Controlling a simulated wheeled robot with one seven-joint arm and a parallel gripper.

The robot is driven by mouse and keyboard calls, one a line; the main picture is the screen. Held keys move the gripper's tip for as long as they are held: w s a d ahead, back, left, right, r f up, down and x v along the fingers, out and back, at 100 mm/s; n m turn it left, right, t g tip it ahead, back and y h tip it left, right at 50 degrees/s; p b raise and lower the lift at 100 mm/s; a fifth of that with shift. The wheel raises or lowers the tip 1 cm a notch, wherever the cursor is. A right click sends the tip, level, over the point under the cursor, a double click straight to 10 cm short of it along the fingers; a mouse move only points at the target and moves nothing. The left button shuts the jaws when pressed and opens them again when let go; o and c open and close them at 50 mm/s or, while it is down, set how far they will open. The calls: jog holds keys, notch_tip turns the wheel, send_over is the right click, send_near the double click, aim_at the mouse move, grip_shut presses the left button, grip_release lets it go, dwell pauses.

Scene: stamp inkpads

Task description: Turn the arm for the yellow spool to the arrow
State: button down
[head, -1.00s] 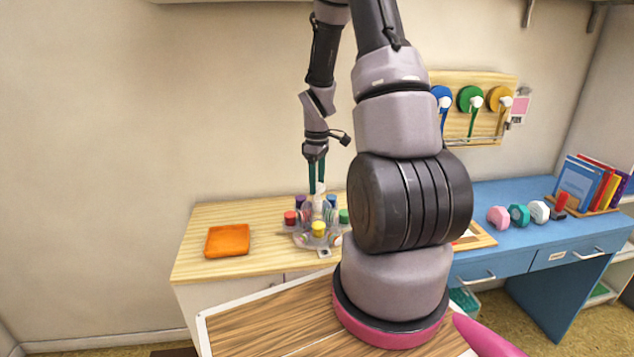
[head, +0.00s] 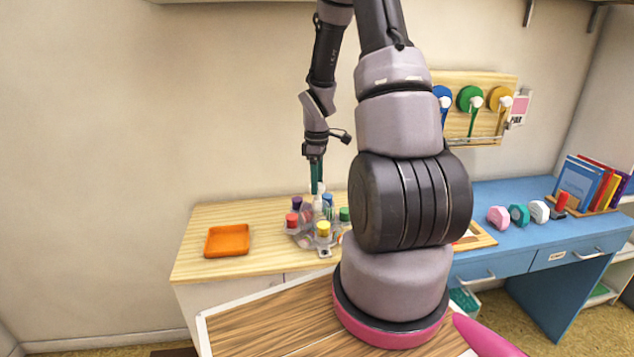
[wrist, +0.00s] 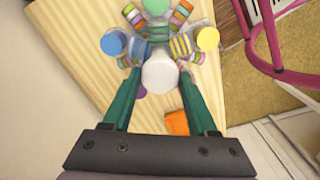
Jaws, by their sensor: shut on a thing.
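The carousel on the wooden cabinet has several arms with coloured-cap spools around a white centre knob (wrist: 160,74). The yellow spool (head: 323,228) is at the front in the head view, just above a small white tag with a dark mark (head: 324,252), which looks like the arrow. I cannot tell if they line up exactly. The yellow spool is at upper right in the wrist view (wrist: 208,38). My gripper (head: 317,190) points straight down, its green fingers on either side of the white knob, shut on it. The red spool's cap is not clear in the wrist view.
An orange tray (head: 228,240) lies left of the carousel on the cabinet (head: 205,271). The red (head: 292,220), purple (head: 297,203), blue (head: 328,199) and green (head: 344,214) spools surround the knob. A blue desk (head: 500,195) stands at right.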

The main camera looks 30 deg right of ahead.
jog(key=shift+c, duration=0.9)
grip_release()
notch_tip(320, 180, up, 11)
jog(key=shift+f, duration=0.1)
